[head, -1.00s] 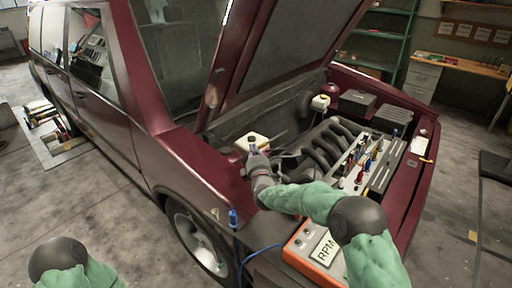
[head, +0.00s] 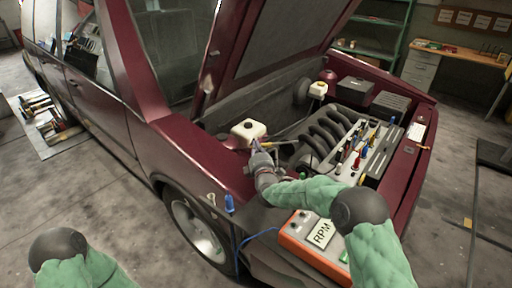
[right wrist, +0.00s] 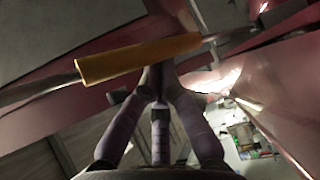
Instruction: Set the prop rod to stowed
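The prop rod shows in the right wrist view as a thin metal rod with an orange-yellow sleeve (right wrist: 138,58), running slantwise across the picture. My right gripper (right wrist: 161,82) has its fingers drawn together, and their tips meet at the sleeve's lower edge. The sleeve covers the very tips, so I cannot tell whether they clasp it. In the head view my right gripper (head: 259,150) is over the near side of the open engine bay, with a bit of yellow beside its tips. My left gripper is out of view; only part of that arm shows.
The red car's hood (head: 285,45) stands raised over the engine bay. A white reservoir (head: 248,131) is just behind my right gripper. An orange RPM box (head: 318,238) stands near my right forearm. A tray of coloured tools (head: 368,150) lies over the engine.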

